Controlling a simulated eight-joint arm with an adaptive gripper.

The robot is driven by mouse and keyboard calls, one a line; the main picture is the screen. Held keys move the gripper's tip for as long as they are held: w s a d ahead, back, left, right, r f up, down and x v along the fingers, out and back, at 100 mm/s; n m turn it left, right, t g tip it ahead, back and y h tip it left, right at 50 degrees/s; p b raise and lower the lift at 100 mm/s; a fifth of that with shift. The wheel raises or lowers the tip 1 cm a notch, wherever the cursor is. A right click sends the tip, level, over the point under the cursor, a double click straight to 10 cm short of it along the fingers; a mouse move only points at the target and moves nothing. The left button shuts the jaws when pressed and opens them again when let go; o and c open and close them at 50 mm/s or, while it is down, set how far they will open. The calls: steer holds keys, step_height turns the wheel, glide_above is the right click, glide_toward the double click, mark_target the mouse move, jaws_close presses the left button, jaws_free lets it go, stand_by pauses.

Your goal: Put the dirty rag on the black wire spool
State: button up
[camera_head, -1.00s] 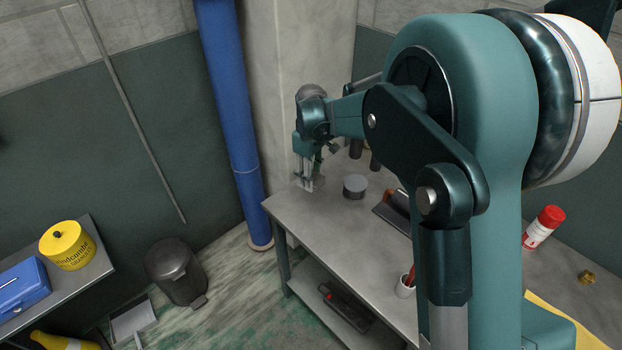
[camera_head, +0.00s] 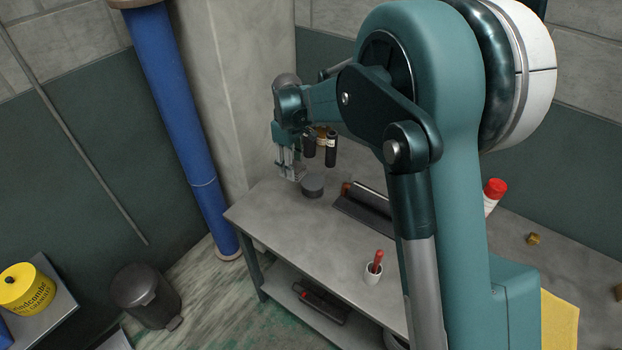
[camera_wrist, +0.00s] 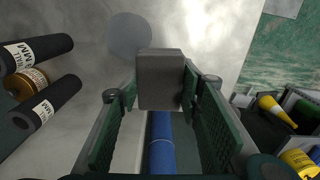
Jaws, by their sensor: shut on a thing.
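My gripper (camera_head: 290,172) points down over the far left end of the workbench. In the wrist view my gripper (camera_wrist: 160,85) is shut on a grey-brown block-like thing (camera_wrist: 160,78), which may be the folded dirty rag. The held thing is hard to make out in the head view. A low, round dark thing with a grey top (camera_head: 313,183) sits on the bench just right of my gripper. It also shows as a grey disc (camera_wrist: 129,35) beyond the held thing in the wrist view. I cannot tell whether it is the black wire spool.
Dark labelled cylinders (camera_head: 331,150) stand behind the gripper, with an amber one (camera_wrist: 26,84) between them. A dark tray (camera_head: 364,208) and a white cup with a red-handled tool (camera_head: 373,272) are on the workbench (camera_head: 285,240). A blue pipe (camera_head: 185,125) rises left of the bench.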

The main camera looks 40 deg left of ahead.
step_height(320, 180, up, 3)
steer(key=m+p, duration=0.1)
steer(key=p, duration=0.1)
glide_above(313, 181)
steer(key=shift+s, duration=0.1)
steer(key=shift+f, duration=0.15)
steer(key=shift+f, duration=3.1)
steer(key=shift+f, duration=0.1)
steer(key=shift+f, duration=1.75)
steer(key=shift+f, duration=0.15)
steer(key=o, duration=0.9)
